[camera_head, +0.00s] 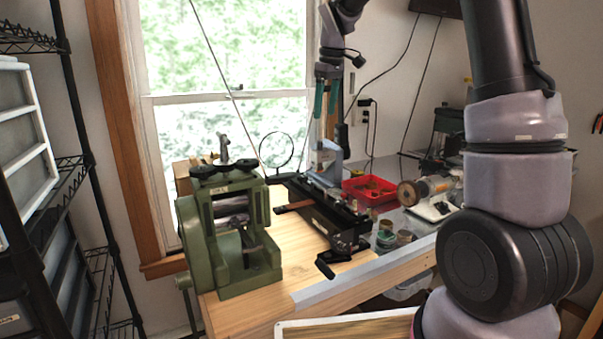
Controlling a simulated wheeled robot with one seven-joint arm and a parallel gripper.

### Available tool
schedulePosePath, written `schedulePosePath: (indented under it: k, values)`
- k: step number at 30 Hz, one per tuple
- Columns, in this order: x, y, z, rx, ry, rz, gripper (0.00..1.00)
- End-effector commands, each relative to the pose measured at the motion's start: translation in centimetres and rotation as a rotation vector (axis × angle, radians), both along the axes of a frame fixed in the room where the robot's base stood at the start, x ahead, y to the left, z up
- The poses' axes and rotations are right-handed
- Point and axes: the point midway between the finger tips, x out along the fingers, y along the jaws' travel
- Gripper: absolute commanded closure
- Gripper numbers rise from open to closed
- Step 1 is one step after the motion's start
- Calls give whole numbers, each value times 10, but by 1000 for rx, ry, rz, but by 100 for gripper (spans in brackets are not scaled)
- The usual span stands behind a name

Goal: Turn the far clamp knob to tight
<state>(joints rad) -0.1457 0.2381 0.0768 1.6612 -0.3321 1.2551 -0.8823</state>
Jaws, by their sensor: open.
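My gripper (326,106) points down near the window's right edge, with two teal-faced fingers apart and nothing visible between them. In the picture it is above the far end of a long black bench device (325,212), over a grey metal block (325,160). The device has a black crank handle (328,264) at its near end. A green rolling mill (232,235) stands to the left, with dark knobs (203,171) and a small T-handle (223,148) on top. I cannot tell which part is the far clamp knob, nor its setting.
The wooden bench (250,308) has a grey front edge strip. A red tray (370,190), small jars (386,236) and a motor-like tool (425,190) stand right of the device. A ring on a stand (278,147) rises behind it. A wire shelf (75,180) is at left.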

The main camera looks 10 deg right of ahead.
Motion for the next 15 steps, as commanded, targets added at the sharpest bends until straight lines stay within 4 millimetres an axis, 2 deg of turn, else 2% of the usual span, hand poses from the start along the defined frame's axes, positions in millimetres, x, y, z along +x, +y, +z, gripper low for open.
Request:
schedulePosePath:
  k: [1, 6, 10, 15]
  values:
    - [19, 10, -19, -19, 27, 63, 31]
    - [66, 36, -70, -70, 93, 260, 31]
    - [87, 49, -100, -92, 126, 366, 31]
    - [97, 56, -120, -104, 146, 427, 31]
